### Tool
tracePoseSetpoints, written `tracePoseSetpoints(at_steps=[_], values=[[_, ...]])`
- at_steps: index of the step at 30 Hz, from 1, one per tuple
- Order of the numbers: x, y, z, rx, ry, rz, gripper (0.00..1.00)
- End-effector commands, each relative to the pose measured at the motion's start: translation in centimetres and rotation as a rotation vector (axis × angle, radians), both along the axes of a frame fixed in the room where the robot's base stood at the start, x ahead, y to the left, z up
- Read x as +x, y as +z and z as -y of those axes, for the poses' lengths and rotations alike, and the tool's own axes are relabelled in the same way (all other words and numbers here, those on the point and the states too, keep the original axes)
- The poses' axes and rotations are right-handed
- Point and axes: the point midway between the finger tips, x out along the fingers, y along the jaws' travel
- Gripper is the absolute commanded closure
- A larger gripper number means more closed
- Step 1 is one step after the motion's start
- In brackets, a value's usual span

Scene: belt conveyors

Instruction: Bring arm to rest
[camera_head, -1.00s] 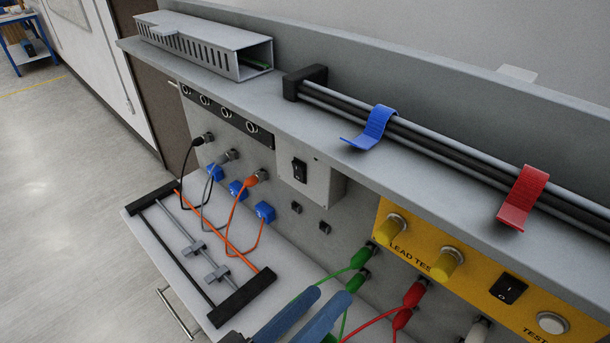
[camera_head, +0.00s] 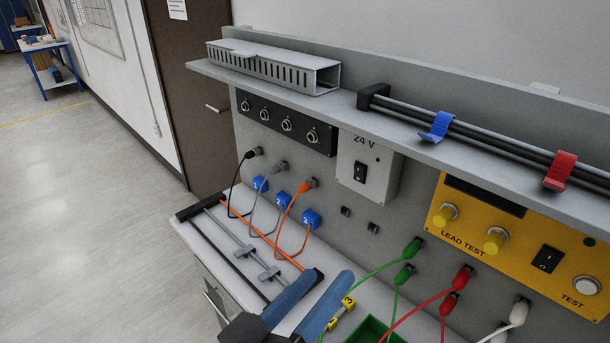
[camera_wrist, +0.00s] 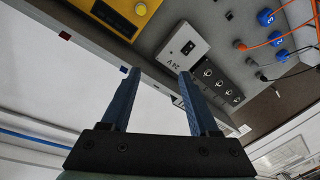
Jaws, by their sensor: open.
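My gripper (camera_head: 331,279) shows at the bottom of the head view, its two blue fingers apart with nothing between them. In the wrist view my gripper (camera_wrist: 160,74) is also open and empty. Beyond its fingers are the 24 V box (camera_wrist: 184,46) and the panel. Most of my arm is out of view.
The panel carries a yellow lead tester (camera_head: 520,240) and plugged green, red and white leads. Black, grey and orange leads hang at left. The shelf (camera_head: 345,110) juts out above, with a vented duct (camera_head: 270,68). A green tray (camera_head: 372,334) is near the fingers. Floor at left is clear.

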Motion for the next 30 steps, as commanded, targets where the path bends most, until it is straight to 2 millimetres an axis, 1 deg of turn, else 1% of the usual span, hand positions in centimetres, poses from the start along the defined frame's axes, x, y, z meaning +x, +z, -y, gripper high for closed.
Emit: tracePoseSetpoints(at_steps=[1, 2, 5, 8, 9, 11, 12, 14, 15, 18, 21, 23, 25, 30], values=[[1.1, 1.5, 0.0, 0.035, 0.033, 0.039, 0.39], [1.7, 2.4, -0.1, 0.055, 0.060, 0.064, 0.39], [3.7, 6.0, -0.4, 0.126, 0.157, 0.158, 0.39], [5.2, 11.6, -0.8, 0.197, 0.283, 0.301, 0.39], [5.4, 14.2, -1.0, 0.221, 0.341, 0.370, 0.39], [5.2, 18.4, -1.1, 0.251, 0.426, 0.479, 0.39], [4.8, 21.1, -1.2, 0.265, 0.483, 0.552, 0.39], [3.7, 24.9, -1.3, 0.279, 0.561, 0.659, 0.39], [2.8, 27.2, -1.3, 0.284, 0.608, 0.725, 0.39], [0.4, 31.5, -1.3, 0.289, 0.704, 0.860, 0.39], [-1.4, 34.0, -1.3, 0.289, 0.766, 0.943, 0.39], [-2.1, 34.8, -1.3, 0.288, 0.787, 0.971, 0.39], [-2.4, 35.2, -1.3, 0.288, 0.798, 0.984, 0.39], [-2.4, 35.2, -1.3, 0.288, 0.798, 0.984, 0.39]])
